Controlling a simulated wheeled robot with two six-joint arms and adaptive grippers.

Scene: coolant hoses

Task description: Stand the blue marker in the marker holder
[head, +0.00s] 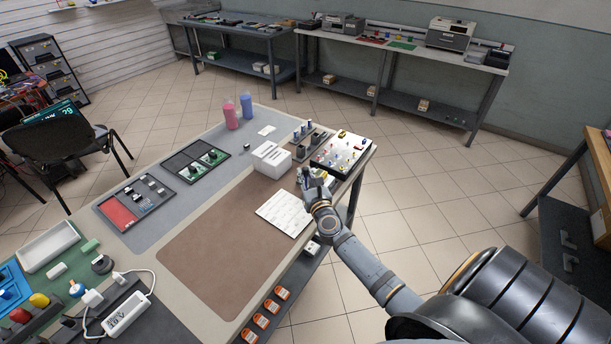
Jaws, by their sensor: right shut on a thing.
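My right gripper (314,184) is over the far right part of the table, at the near edge of the white board with colored pegs. It is shut on a small, slim, dark bluish thing, which looks like the blue marker (306,172); fingers hide most of it. A dark holder (315,150) with small blue-topped items standing at it is just beyond the gripper, left of the pegged board. I cannot tell for sure that this is the marker holder. My left gripper is out of view.
A white box (271,158) stands left of the gripper, and a white sheet (284,214) lies in front of it. The pegged board (342,150) is close behind. Pink (231,116) and blue (246,104) bottles stand at the far edge. The brown mat (215,240) is mostly clear.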

